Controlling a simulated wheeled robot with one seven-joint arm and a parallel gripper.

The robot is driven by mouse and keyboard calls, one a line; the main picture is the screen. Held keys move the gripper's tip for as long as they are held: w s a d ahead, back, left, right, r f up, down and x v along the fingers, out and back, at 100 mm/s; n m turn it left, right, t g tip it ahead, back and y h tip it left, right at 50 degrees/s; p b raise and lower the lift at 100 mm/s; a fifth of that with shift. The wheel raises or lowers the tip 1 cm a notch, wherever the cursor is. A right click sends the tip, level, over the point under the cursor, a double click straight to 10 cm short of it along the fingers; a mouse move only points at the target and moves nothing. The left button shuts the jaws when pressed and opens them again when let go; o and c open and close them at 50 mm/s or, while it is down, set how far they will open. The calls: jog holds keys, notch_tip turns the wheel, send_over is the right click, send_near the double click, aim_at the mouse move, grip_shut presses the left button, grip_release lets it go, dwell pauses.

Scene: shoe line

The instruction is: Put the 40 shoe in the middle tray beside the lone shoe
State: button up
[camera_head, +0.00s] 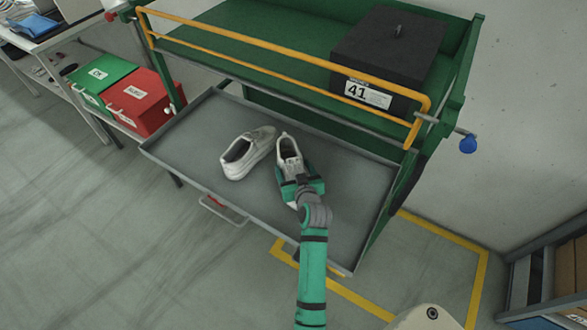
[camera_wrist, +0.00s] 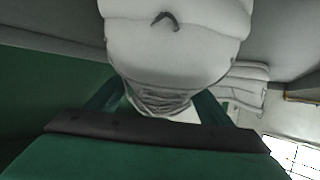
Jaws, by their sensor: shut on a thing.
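My gripper (camera_head: 301,184) is shut on a white shoe (camera_head: 289,152) in the head view. In the wrist view the held shoe (camera_wrist: 178,40) fills the upper middle, between the green fingers. A second white shoe (camera_head: 248,153), the lone one, lies in the tray just left of the held shoe, with a small gap between them. It also shows at the right of the wrist view (camera_wrist: 248,88). No size mark is readable on either shoe.
A dark box (camera_head: 389,55) labelled 41 stands on the green shelf above, behind a yellow rail (camera_head: 280,73). Green (camera_head: 100,78) and red (camera_head: 140,103) bins stand at left. The tray's right part and left end are clear.

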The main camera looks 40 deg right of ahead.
jog(key=o, duration=1.3)
jog(key=v, duration=1.2)
jog(key=shift+r, duration=0.1)
